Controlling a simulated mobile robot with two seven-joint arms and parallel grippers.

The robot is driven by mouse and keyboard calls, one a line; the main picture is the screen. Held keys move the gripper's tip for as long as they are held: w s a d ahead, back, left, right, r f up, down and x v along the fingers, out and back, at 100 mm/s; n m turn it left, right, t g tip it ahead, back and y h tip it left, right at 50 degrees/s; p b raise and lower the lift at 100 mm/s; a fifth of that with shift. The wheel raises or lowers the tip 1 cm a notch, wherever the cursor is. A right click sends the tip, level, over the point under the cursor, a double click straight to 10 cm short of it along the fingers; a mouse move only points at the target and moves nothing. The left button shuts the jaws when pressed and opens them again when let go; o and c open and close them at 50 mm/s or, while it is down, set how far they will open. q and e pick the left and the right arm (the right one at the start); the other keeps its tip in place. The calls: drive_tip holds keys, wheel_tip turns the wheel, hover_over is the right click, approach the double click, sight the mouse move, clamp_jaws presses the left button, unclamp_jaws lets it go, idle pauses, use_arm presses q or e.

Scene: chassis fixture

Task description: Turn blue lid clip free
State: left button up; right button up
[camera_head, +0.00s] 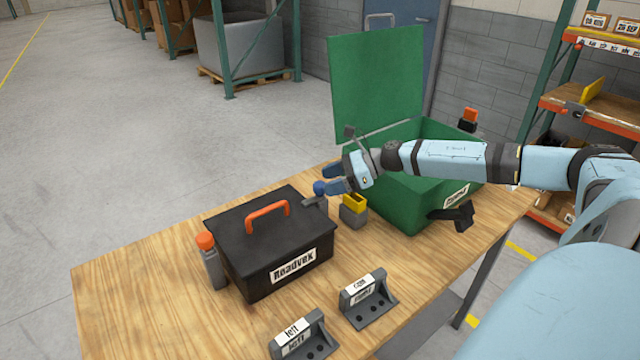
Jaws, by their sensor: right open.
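A black box (260,245) with an orange handle and a "Roadvek" label stands shut on the wooden table. The blue lid clip (320,187) shows as a small blue knob above a grey post at the box's right end. A matching clip with an orange top (206,241) stands upright at the box's left end. My right gripper (331,180) reaches in from the right and is open, its fingertips at the blue clip. I cannot tell whether they touch it, as the fingers partly hide it. My left gripper is not in view.
A green crate (405,205) with its lid (378,85) raised stands behind my right arm. A grey block with a yellow top (353,210) sits close to the gripper. Two grey labelled brackets (300,338) (367,299) stand in front. The table's left side is clear.

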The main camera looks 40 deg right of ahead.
sight(320, 184)
drive_tip(key=shift+x, duration=1.6)
drive_tip(key=c, duration=0.9)
drive_tip(key=shift+r, duration=0.1)
